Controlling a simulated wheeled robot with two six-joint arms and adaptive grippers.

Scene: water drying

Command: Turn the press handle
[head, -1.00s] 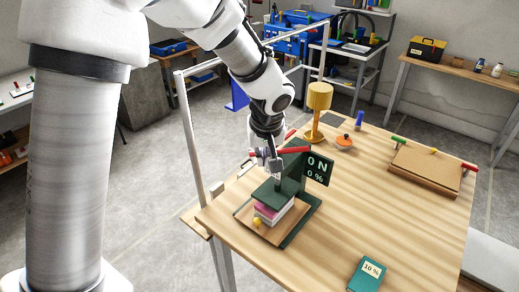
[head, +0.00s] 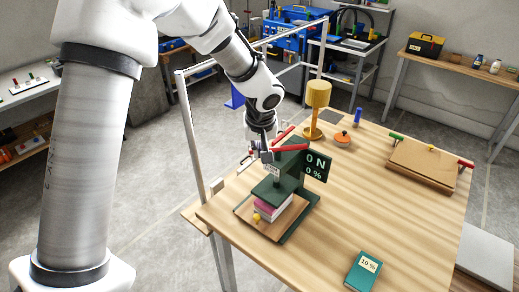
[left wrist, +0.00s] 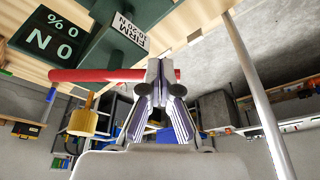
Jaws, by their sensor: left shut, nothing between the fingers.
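The green press (head: 292,180) stands near the table's left edge, with its red handle (head: 291,148) on top. A pink and white stack (head: 272,207) sits under the pressing plate. The press display (head: 316,166) reads 0 N and 0 %. My left gripper (head: 266,155) is shut and empty, pointing down beside the left part of the handle. In the left wrist view the closed fingertips (left wrist: 160,72) overlap the red bar (left wrist: 100,75); I cannot tell if they touch it. My right gripper is not in view.
A yellow lamp-like object (head: 317,95) and an orange round item (head: 342,138) stand behind the press. A teal booklet marked 10 % (head: 364,271) lies at the front. A brown board (head: 425,165) lies at the right. The middle of the wooden table is clear.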

